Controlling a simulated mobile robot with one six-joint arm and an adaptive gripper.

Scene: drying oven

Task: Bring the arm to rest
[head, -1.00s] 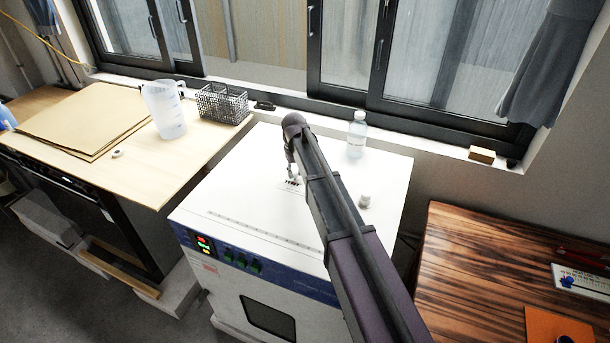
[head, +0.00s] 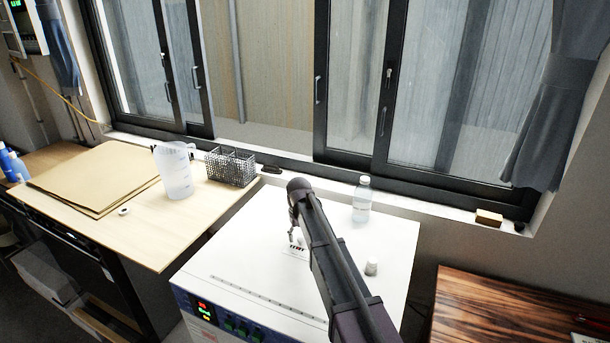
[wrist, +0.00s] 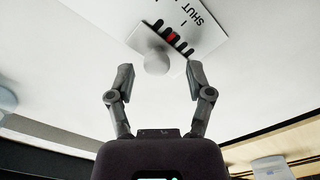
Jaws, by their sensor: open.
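My arm reaches out over the white top of the drying oven (head: 235,262) in the head view, with my gripper (head: 293,232) at its far end above a small label with dark marks (head: 296,250). In the wrist view my gripper (wrist: 160,78) is open, its two fingers apart and empty. Beyond the fingertips are a round white knob (wrist: 157,62) and a white label reading "SHUT" with dark and red marks. I cannot tell whether the fingers touch anything.
A plastic jug (head: 175,172) and wire basket (head: 230,168) stand on the left bench. A window (head: 345,80) is behind; a dark wooden table (head: 480,310) is at right.

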